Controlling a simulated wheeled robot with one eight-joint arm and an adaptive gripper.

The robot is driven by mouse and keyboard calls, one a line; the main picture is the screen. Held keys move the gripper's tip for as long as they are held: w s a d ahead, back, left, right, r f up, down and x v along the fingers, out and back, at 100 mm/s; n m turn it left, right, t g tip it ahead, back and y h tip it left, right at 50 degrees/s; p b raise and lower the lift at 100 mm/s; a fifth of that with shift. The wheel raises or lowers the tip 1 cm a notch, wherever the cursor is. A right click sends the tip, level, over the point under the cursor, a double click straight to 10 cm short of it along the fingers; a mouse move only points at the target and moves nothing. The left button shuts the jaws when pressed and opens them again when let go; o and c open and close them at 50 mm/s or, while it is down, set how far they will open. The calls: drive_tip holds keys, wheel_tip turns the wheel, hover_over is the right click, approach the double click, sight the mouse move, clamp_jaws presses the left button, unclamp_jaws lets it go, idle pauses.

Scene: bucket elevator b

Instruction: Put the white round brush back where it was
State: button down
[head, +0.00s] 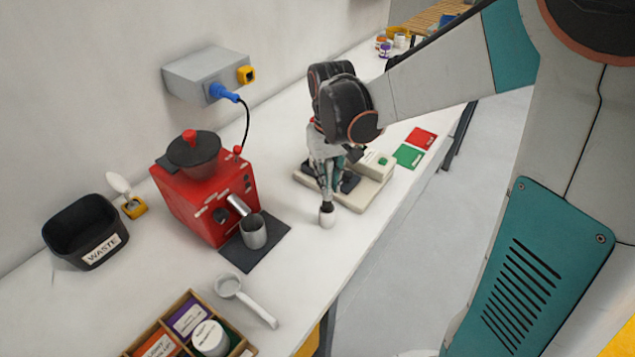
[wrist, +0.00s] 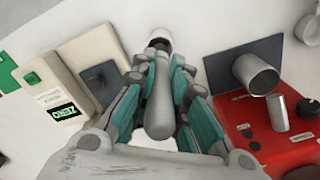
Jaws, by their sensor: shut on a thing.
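The white round brush (head: 327,215) has a grey handle, a dark collar and a rounded white end. My gripper (head: 327,180) is shut on its handle, over the white counter in front of the scale. The white end points down, close to the counter; I cannot tell if it touches. In the wrist view the brush handle (wrist: 159,105) lies between the teal fingers of my gripper (wrist: 158,95), with the white end beyond. A yellow holder (head: 134,208) stands beside the waste bin at the left, with a white paddle-shaped thing (head: 118,184) at it.
A red grinder (head: 205,205) stands left of my gripper, with a metal cup (head: 253,231) on a dark mat. A scale (head: 350,200), a white-handled scoop (head: 245,298), a black waste bin (head: 85,232) and a wooden box (head: 190,300) share the counter. Bare counter lies between mat and scale.

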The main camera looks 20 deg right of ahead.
sight(328, 199)
wheel_tip(328, 199, down, 7)
drive_tip(key=shift+r+b, duration=0.1)
drive_tip(key=shift+b, duration=0.8)
drive_tip(key=shift+r, duration=0.1)
drive_tip(key=c, duration=2)
unclamp_jaws()
drive_tip(key=shift+f, duration=0.2)
drive_tip(key=o, duration=0.4)
drive_tip(key=shift+r, duration=0.1)
